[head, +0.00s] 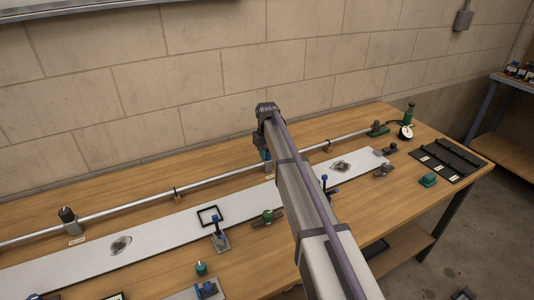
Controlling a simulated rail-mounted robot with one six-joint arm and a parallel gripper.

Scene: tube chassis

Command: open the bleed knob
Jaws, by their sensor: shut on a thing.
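My arm rises from the lower right to a joint above the middle of the bench. My gripper is not visible; the arm hides what lies behind and below that joint. I cannot tell for sure which part is the bleed knob. A black knob (67,214) stands upright on a grey fitting at the left part of the long metal tube (125,206). A green upright part with a dark top (409,114) stands near the tube's right end, beside a round dial gauge (405,132).
A long white plate (62,258) lies along the wooden bench (150,170), with a blue-handled clamp (218,230) at its front edge. A green round part (201,268) stands in front. A black tray (447,160) is at the right end. A block wall (160,80) stands behind.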

